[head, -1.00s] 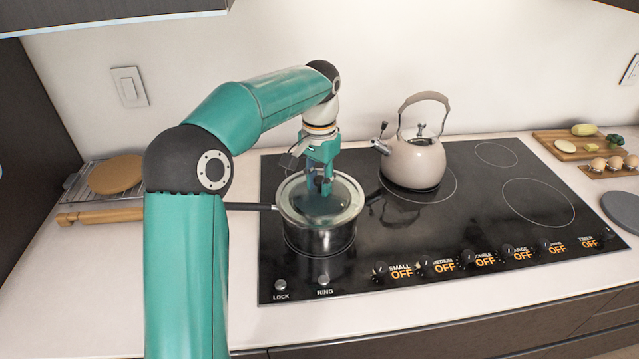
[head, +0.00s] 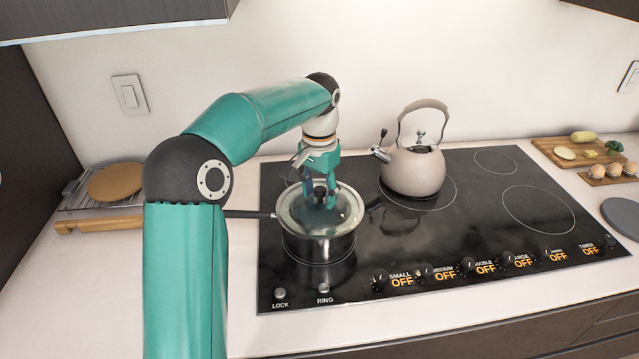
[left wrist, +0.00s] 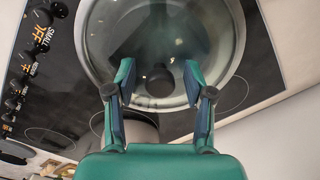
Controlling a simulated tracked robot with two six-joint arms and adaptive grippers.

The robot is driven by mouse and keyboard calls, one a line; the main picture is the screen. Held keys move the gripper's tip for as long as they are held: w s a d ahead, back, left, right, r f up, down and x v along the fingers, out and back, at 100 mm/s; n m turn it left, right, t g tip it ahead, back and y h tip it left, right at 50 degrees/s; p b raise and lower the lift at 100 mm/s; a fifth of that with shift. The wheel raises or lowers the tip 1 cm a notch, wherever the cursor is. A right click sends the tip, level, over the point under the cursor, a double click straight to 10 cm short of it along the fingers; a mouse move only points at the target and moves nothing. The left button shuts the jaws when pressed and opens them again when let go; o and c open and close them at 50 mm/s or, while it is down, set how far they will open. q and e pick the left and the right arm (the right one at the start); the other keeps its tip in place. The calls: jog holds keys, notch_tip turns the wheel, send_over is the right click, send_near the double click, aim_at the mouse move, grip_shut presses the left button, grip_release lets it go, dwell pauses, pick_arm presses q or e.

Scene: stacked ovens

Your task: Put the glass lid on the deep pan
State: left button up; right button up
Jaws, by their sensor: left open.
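The glass lid (head: 343,205) lies flat on top of the deep pan (head: 318,248), which stands on the cooktop's left side. The lid's rim meets the pan's rim, and its dark knob (head: 320,193) points up at the middle. The pan's long dark handle (head: 248,214) points left. My left gripper (head: 320,198) is open just above the lid, pointing down. In the left wrist view its fingers (left wrist: 158,92) stand apart on either side of the knob (left wrist: 159,81), and the lid (left wrist: 222,38) shows beyond them. My right gripper is out of view.
A beige kettle (head: 413,168) stands on the cooktop (head: 450,240), right of the pan. Boards with food (head: 578,150) are at the far right. A rack with a round brown board (head: 115,183) is at the left. Control knobs line the front edge.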

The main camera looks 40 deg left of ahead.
aim_at(319, 190)
pick_arm(q)
jog(key=shift+r, duration=0.8)
notch_tip(319, 190, up, 11)
jog(key=p, duration=0.2)
jog(key=shift+p, duration=0.35)
